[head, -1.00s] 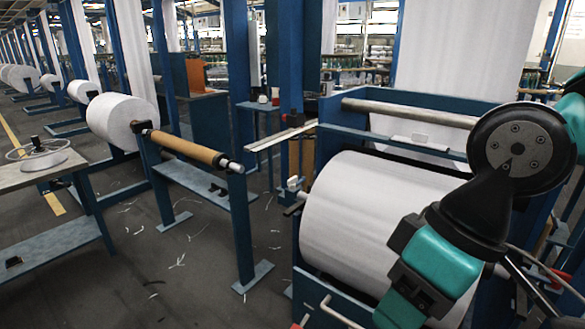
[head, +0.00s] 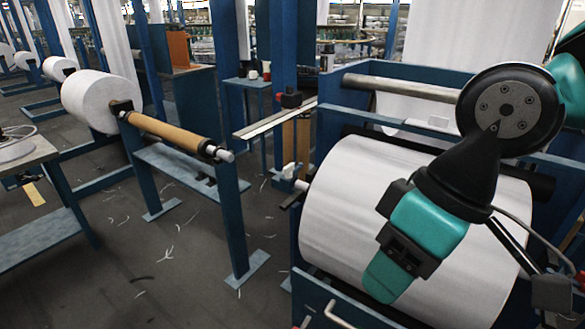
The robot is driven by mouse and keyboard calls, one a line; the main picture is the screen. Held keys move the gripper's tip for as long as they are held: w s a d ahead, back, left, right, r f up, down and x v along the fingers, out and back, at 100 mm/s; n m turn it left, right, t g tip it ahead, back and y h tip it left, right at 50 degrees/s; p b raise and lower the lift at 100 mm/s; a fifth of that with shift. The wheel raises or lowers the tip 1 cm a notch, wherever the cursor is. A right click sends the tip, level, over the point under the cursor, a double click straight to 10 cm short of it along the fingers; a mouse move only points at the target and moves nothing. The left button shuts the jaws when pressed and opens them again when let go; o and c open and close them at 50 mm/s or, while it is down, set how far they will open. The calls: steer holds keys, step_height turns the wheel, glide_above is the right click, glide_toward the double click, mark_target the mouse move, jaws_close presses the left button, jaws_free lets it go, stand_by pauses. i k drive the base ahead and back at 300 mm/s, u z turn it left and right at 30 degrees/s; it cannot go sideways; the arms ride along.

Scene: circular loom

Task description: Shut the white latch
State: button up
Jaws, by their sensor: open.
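A small white latch (head: 291,172) shows at the left end of the large white fabric roll (head: 365,230), on the side of the blue loom frame. Its exact position, open or shut, is too small to tell. My gripper (head: 386,238), teal and black, hangs in front of the roll, to the right of the latch and lower in the picture. It is apart from the latch and open, with nothing seen in it. The far jaw is mostly hidden behind the gripper body.
A metal roller (head: 400,86) spans the frame above the roll. A pale handle (head: 339,315) sits at the bottom front. To the left stands a blue stand with a brown tube (head: 172,132). Floor (head: 170,285) with thread scraps lies open between the stand and a grey table (head: 22,160).

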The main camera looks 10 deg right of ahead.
mark_target(289, 170)
steer(key=u, duration=0.4)
steer(key=k, duration=0.5)
steer(key=u, duration=1.05)
steer(key=i, duration=1.7)
steer(key=z, duration=1.35)
steer(key=i, duration=1)
steer(key=z, duration=0.85)
